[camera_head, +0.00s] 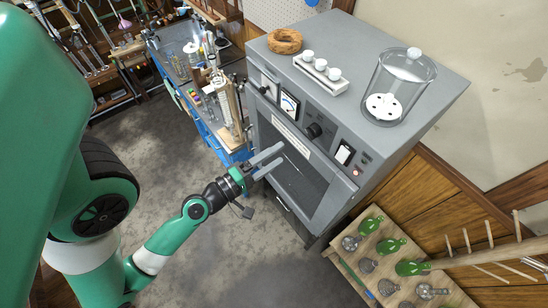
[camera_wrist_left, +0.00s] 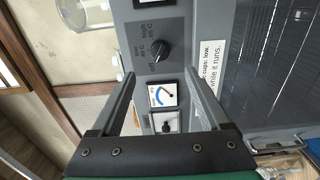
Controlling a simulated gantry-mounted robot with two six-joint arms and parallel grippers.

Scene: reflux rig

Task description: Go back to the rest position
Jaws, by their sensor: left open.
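My left gripper (camera_head: 281,154) is in front of the grey oven (camera_head: 420,118), pointing at its front. Its two fingers are apart with nothing between them. In the left wrist view the open fingers (camera_wrist_left: 160,84) frame part of the oven's control panel, with a black knob (camera_wrist_left: 159,50) and a gauge (camera_wrist_left: 162,95). I cannot tell from these frames whether a fingertip touches the oven. The oven door (camera_head: 291,172) looks shut. My right gripper is not in view.
On the oven stand a cork ring (camera_head: 284,41), a white rack (camera_head: 320,73) with white pieces and a glass jar (camera_head: 401,85). A blue bench (camera_head: 185,75) with glassware is behind. Floor (camera_head: 240,262) beside my arm is clear.

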